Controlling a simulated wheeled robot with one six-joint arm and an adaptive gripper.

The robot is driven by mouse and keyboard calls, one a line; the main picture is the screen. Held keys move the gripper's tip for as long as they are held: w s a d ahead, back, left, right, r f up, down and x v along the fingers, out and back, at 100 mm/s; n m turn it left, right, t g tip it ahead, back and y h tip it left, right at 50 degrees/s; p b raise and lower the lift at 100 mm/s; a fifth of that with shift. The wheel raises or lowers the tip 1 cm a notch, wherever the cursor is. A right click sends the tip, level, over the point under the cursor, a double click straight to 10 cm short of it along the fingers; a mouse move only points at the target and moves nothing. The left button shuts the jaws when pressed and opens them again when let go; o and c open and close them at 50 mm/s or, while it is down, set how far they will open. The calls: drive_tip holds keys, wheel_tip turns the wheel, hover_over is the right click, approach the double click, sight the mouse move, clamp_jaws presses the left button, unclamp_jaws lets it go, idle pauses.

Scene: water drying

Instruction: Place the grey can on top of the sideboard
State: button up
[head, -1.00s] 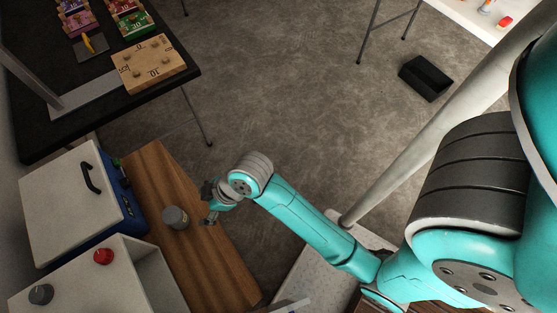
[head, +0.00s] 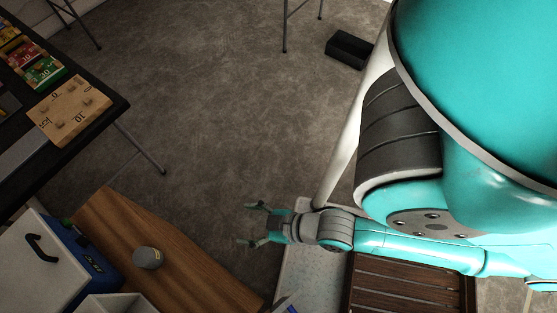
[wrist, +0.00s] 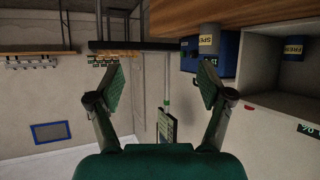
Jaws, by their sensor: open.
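The grey can (head: 148,258) stands upright on the wooden top of the sideboard (head: 185,273), left of my gripper. My gripper (head: 250,224) is open and empty, to the right of the sideboard and clearly apart from the can. In the wrist view, which looks upside down, a grey can with a yellow label (wrist: 209,42) meets the wooden surface (wrist: 225,14) at the upper right. The open fingers (wrist: 160,82) show there with nothing between them.
A white box with a black handle (head: 30,262) and a blue case (head: 85,256) stand beside the sideboard at left. A black table (head: 115,112) holds a wooden block (head: 70,108) and coloured items. A black bin (head: 349,49) lies on the open grey floor.

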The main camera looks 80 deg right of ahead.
drive_tip(key=s+r+m+t, duration=0.1)
drive_tip(key=s+r+t, duration=0.1)
drive_tip(key=s+r, duration=0.6)
drive_tip(key=shift+d, duration=0.4)
drive_tip(key=shift+s, duration=0.1)
